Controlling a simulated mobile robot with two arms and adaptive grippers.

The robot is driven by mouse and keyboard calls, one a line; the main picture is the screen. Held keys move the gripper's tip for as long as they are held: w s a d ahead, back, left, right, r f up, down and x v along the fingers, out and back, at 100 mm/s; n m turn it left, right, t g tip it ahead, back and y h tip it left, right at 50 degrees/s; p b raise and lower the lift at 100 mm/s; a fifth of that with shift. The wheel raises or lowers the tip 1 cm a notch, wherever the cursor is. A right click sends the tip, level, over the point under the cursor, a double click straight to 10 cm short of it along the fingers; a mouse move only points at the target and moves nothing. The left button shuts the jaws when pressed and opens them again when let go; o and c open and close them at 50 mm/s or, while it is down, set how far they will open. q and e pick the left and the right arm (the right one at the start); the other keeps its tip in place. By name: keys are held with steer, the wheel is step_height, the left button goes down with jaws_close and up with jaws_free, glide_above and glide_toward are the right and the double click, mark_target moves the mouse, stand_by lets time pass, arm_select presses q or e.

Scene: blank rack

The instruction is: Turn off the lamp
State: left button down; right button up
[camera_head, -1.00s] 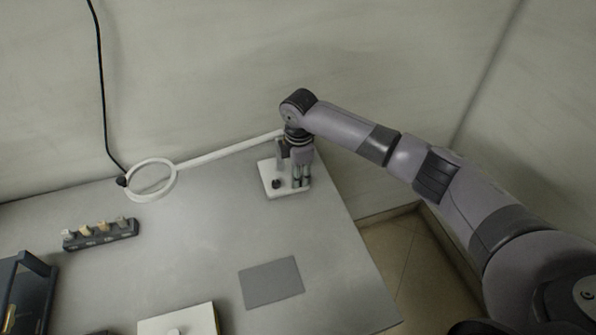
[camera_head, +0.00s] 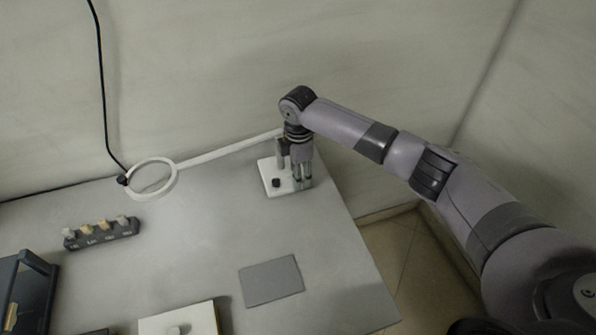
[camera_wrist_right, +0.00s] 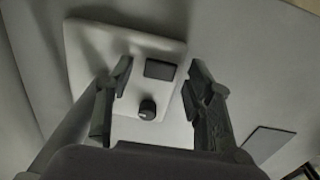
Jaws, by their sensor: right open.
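The lamp has a white ring head (camera_head: 152,179) at the left, a long white arm (camera_head: 225,149) and a flat white base (camera_head: 268,170) at the right, near the table's back edge. A small black knob (camera_head: 276,183) stands on the base; it also shows in the right wrist view (camera_wrist_right: 147,109). A dark rectangular piece (camera_wrist_right: 160,69) is on the base beyond the knob. My right gripper (camera_head: 302,184) points down over the base, right of the knob. In the right wrist view its open fingers (camera_wrist_right: 161,70) are empty and spread over the base. My left gripper is out of view.
A dark rack (camera_head: 101,234) with several small pieces stands at the left. A black-framed box (camera_head: 25,290), a pale box (camera_head: 178,321) and a grey flat pad (camera_head: 271,281) lie nearer. A black cable (camera_head: 102,90) hangs along the wall. The table's middle is clear.

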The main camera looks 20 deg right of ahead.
step_height(320, 180, up, 12)
steer(key=shift+s, duration=0.15)
stand_by(0.3)
